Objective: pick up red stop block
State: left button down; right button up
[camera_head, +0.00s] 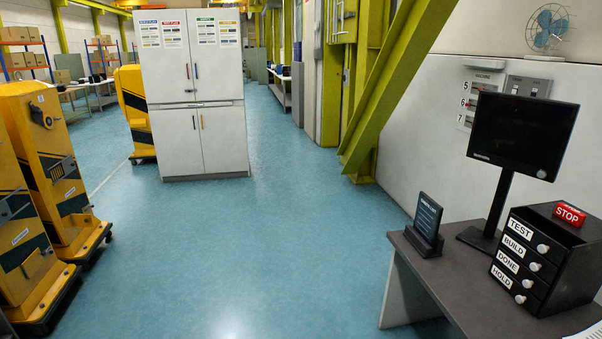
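The red stop block (569,214), with white lettering reading STOP, sits at the top of a black drawer unit (543,262) at the right. It appears to rest at the unit's upper rim, beside a dark open top compartment. The unit's drawers are labelled TEST, BUILD, DONE and HOLD and have white knobs. The unit stands on a grey desk (466,290). Neither of my grippers is in view, so their distance to the block cannot be told.
A black monitor (522,133) on a stand and a small dark sign (427,222) stand on the desk, left of the drawers. A white cabinet (192,95) and yellow machines (55,165) stand at the left. A green slanted beam (395,80) rises behind. The blue floor (255,235) between is clear.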

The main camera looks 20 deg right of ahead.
aim_at(571, 216)
jog(key=i+z, duration=0.4)
jog(key=i, duration=0.35)
jog(key=i+j+z, duration=0.2)
jog(key=i+z, duration=0.15)
jog(key=i, duration=0.4)
